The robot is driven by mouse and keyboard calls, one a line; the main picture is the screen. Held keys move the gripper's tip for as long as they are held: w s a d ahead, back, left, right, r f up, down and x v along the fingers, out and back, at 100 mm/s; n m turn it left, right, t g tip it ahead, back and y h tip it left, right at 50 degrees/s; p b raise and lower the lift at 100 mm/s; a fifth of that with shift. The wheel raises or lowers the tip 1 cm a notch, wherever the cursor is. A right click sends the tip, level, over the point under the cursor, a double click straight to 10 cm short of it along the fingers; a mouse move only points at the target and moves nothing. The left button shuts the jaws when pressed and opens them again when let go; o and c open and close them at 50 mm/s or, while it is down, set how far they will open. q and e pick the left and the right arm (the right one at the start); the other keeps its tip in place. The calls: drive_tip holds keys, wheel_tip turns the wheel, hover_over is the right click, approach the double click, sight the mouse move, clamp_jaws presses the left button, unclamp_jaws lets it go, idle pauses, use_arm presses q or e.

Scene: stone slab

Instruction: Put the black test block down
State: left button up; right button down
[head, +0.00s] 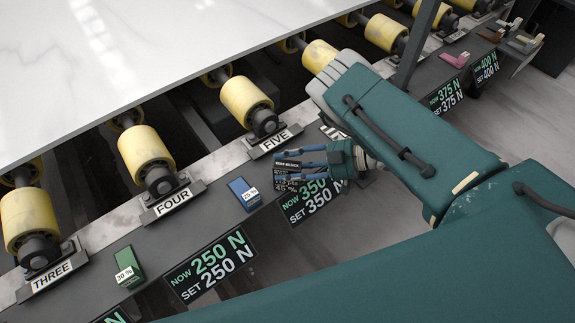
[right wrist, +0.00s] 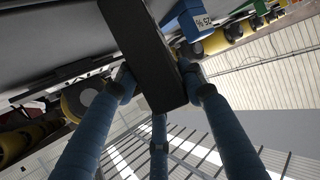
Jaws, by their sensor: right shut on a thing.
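My right gripper (head: 298,163) reaches in from the right, low over the dark rail in front of the roller marked FIVE. Its blue fingers are shut on the black test block. In the right wrist view the block (right wrist: 143,50) is a long dark bar between the fingertips (right wrist: 158,82). My left gripper is not in view.
Yellow rollers (head: 247,101) line the back beneath the pale stone slab (head: 130,60). Display signs (head: 210,264) hang along the front edge.

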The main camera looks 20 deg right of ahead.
drive_tip(key=shift+f, duration=0.1)
drive_tip(key=c, duration=1.1)
unclamp_jaws()
